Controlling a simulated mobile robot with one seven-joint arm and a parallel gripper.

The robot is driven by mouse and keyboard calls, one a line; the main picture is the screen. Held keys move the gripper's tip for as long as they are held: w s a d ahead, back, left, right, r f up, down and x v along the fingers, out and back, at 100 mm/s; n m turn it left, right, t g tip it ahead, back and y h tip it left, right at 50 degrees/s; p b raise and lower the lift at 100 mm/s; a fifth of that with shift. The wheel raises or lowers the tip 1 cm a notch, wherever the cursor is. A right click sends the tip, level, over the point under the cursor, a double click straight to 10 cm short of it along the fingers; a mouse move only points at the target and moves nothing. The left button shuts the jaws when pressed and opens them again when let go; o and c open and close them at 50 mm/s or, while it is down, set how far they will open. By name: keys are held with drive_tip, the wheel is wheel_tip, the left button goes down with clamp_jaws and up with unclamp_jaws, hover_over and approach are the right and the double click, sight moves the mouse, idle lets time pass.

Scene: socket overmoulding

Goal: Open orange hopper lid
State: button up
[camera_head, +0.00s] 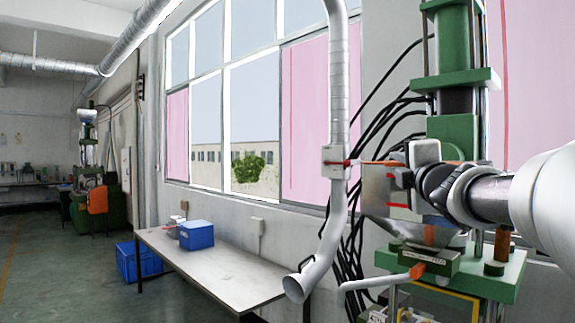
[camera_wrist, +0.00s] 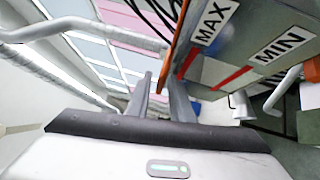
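The metal hopper (camera_head: 375,192) is mounted on the green press at right in the head view. Its orange lid (camera_head: 368,162) shows as a thin, roughly level strip along the top and looks closed. In the wrist view the hopper wall (camera_wrist: 245,50) bears MAX and MIN labels with red marks, and the orange lid edge (camera_wrist: 182,38) runs down toward my fingers. My gripper (camera_wrist: 160,82) has its two fingers apart, with the end of the lid edge near or between the tips; contact cannot be told. In the head view my gripper (camera_head: 402,176) partly hides the hopper.
A silver duct (camera_head: 338,100) hangs just left of the hopper, with black cables (camera_head: 385,125) behind. The green press column (camera_head: 455,130) stands beside my arm. A table (camera_head: 215,265) with a blue bin (camera_head: 196,235) stands left. The floor at far left is clear.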

clamp_jaws()
drive_tip(key=shift+r, duration=0.1)
idle(1.1)
